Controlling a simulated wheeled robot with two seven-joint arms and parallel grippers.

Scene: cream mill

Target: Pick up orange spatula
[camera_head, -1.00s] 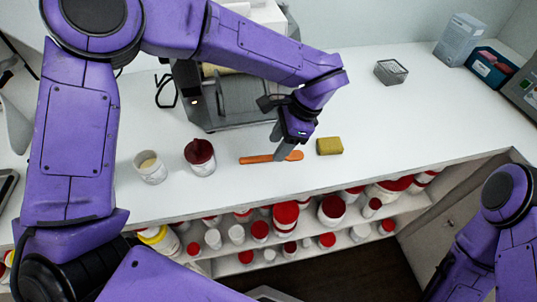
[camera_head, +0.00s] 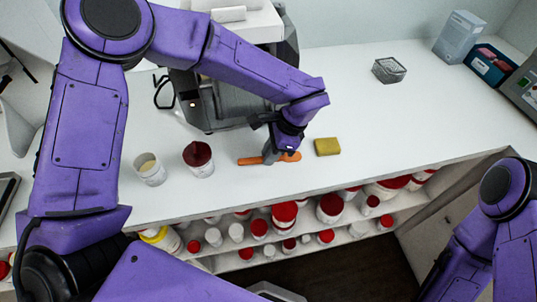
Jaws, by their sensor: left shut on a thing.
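The orange spatula (camera_head: 249,160) lies lengthwise near the front of the white counter (camera_head: 400,125). My left gripper (camera_head: 269,155) points down onto the spatula and is shut on it around its middle. The fingers hide part of it. The spatula shows to both sides of the fingers. I cannot tell whether it is clear of the counter. My right gripper is out of view; only part of my right arm shows at the lower right.
A yellow sponge (camera_head: 327,147) lies just right of the spatula. A jar with a dark red lid (camera_head: 198,159) and an open white cup (camera_head: 150,169) stand to its left. A grey machine (camera_head: 215,100) stands behind. Shelves of red-lidded jars (camera_head: 284,214) lie below the counter edge.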

